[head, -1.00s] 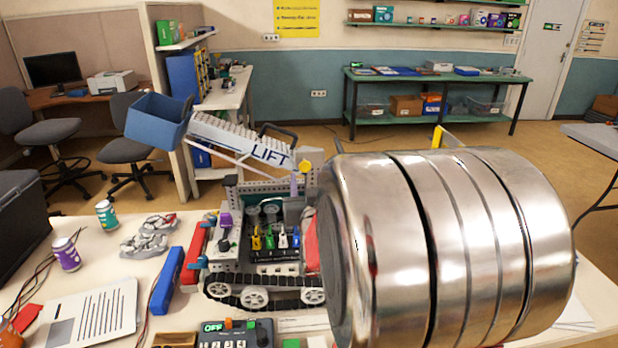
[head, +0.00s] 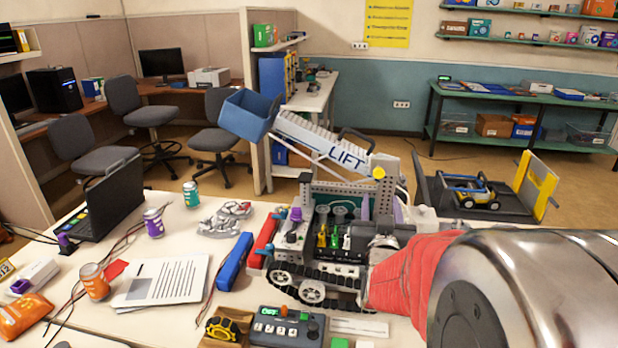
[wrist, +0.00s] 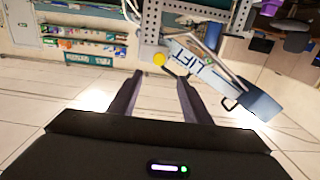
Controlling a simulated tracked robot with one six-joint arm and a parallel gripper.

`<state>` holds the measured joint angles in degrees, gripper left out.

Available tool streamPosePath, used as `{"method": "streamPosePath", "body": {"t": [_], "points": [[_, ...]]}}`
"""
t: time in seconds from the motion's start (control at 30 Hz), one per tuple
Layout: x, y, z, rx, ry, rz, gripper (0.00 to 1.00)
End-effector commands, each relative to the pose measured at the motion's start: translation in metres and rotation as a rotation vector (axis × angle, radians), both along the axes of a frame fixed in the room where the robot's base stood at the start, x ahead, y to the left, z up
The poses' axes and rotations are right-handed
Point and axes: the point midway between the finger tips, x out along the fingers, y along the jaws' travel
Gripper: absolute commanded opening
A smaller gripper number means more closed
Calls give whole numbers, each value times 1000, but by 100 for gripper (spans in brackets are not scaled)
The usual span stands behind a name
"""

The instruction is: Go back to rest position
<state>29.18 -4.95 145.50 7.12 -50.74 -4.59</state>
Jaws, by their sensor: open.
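My gripper (wrist: 158,84) is open in the wrist view, its two dark fingers apart with nothing between them. In the head view my metal arm with a red sleeve covers the lower right, and the gripper's fingers cannot be made out. A small tracked machine (head: 330,255) stands on the table, its right end hidden behind my arm. Its raised white lift arm (head: 318,142), marked LIFT, carries a blue bucket (head: 249,114) at upper left. In the tilted wrist view, the lift arm (wrist: 199,65) and bucket (wrist: 257,103) show beyond and right of the fingers.
The table (head: 75,318) holds a laptop (head: 108,203), cans, papers (head: 165,280), a blue bar (head: 235,262) and a control box (head: 285,326) close in front. A small yellow vehicle (head: 474,192) sits on a dark platform behind. Open floor lies beyond the table.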

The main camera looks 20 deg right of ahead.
Motion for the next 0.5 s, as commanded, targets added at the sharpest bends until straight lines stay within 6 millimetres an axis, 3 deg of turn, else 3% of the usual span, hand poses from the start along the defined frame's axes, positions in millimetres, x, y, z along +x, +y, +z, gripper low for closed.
{"method": "streamPosePath", "body": {"t": [0.27,0.5], "points": [[1,1,-8,20,22,3,44],[-2,9,-58,141,188,24,44]]}}
